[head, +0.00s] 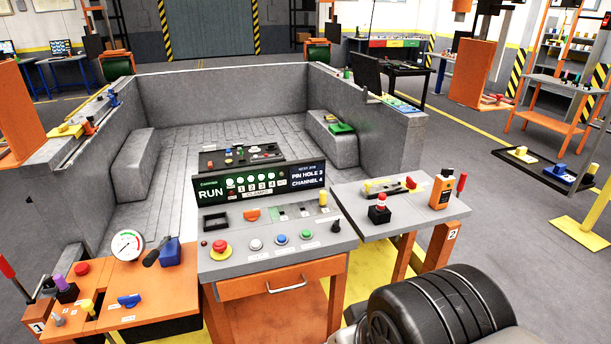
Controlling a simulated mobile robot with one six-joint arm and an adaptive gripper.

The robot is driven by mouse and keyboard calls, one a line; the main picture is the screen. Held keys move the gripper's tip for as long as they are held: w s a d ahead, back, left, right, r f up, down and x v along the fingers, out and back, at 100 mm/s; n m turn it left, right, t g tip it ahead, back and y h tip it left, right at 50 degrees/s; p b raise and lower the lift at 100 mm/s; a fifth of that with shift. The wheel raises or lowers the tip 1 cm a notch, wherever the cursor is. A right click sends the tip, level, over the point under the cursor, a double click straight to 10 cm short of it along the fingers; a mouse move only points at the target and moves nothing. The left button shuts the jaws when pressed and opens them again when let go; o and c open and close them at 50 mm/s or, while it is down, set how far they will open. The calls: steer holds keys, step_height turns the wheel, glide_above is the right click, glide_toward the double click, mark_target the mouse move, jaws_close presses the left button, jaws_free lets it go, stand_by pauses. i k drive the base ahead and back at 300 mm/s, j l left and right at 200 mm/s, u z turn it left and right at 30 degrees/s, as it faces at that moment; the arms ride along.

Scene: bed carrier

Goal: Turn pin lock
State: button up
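I cannot tell which part is the pin lock. A display (262,185) on the grey console reads RUN, with NEXT JOB, PIN HOLE 3 and CHANNEL 4 at its right. The sloped console panel (285,262) carries a red emergency button (220,248), white, blue and green buttons, and a black knob (336,226). On the orange left table (150,270) are a small blue handle (128,300), a blue block with a black handle (170,252) and a round gauge (128,246). My gripper is not in view. A black ribbed part of mine fills the bottom right.
A grey side table (340,192) at the console's right holds a red-topped black block (380,209) and an orange device (442,190). Behind stands a large grey walled bed (230,95). An orange drawer (275,282) is shut under the console. Open floor lies at right.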

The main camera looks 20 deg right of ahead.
mark_target(251, 215)
steer(key=i+l, duration=0.15)
steer(key=i, duration=0.45)
steer(key=i+l, duration=0.1)
steer(key=i, duration=0.5)
